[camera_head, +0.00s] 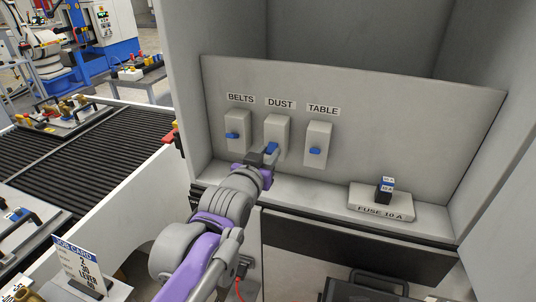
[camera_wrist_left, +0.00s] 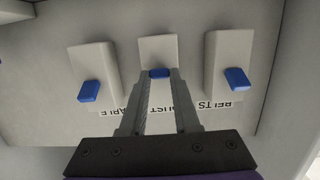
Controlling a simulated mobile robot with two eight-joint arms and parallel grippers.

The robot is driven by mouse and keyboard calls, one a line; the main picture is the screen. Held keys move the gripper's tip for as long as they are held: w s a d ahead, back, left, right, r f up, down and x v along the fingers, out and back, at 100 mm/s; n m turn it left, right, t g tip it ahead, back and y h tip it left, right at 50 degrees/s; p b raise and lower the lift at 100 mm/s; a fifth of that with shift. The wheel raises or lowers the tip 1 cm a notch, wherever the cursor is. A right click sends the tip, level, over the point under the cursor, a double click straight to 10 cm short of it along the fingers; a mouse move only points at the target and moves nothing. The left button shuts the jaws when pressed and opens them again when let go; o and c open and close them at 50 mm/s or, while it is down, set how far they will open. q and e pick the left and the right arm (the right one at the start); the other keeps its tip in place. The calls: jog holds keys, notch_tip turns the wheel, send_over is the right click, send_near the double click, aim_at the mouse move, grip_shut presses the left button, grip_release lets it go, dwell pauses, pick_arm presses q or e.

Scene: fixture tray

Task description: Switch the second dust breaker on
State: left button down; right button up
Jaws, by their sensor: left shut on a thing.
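The dust breaker is a pale grey box (camera_head: 278,128) under the DUST label (camera_head: 280,103), the middle one of three on the panel. Its blue lever (camera_head: 272,148) shows low on the box, partly covered by my left gripper (camera_head: 266,154). In the left wrist view, which sees the panel upside down, the two fingers (camera_wrist_left: 160,76) close in on this blue lever (camera_wrist_left: 160,72) from both sides. My left gripper is shut on the lever. Which position the lever stands in is hard to tell. My right gripper is not in view.
The belts breaker lever (camera_head: 231,135) is to the left and the table breaker lever (camera_head: 315,150) to the right, both close by. A fuse block (camera_head: 381,204) stands on the ledge at right. A job card (camera_head: 79,265) and roller conveyor (camera_head: 85,150) are at left.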

aim_at(272, 145)
pick_arm(q)
jog(key=g, duration=0.1)
jog(key=r+g+y, duration=0.1)
jog(key=g, duration=0.1)
jog(key=r+g, duration=0.1)
jog(key=g, duration=0.1)
jog(key=shift+w+d+r+y, duration=0.15)
jog(key=shift+w+y, duration=0.1)
jog(key=shift+y, duration=0.15)
jog(key=shift+w+d+r+g+y, duration=0.15)
jog(key=shift+r+g+y, duration=0.1)
jog(key=shift+g, duration=0.5)
jog(key=shift+w+a+r+g+y, duration=0.1)
jog(key=shift+w+r+g+y, duration=0.1)
jog(key=shift+g, duration=0.5)
jog(key=shift+w+d+r+g+y, duration=0.15)
jog(key=shift+r+g+y, duration=0.1)
jog(key=shift+g, duration=0.5)
jog(key=shift+a, duration=0.1)
jog(key=c, duration=0.6)
grip_release()
jog(key=shift+c, duration=0.2)
jog(key=v, duration=1.1)
jog(key=shift+w, duration=0.15)
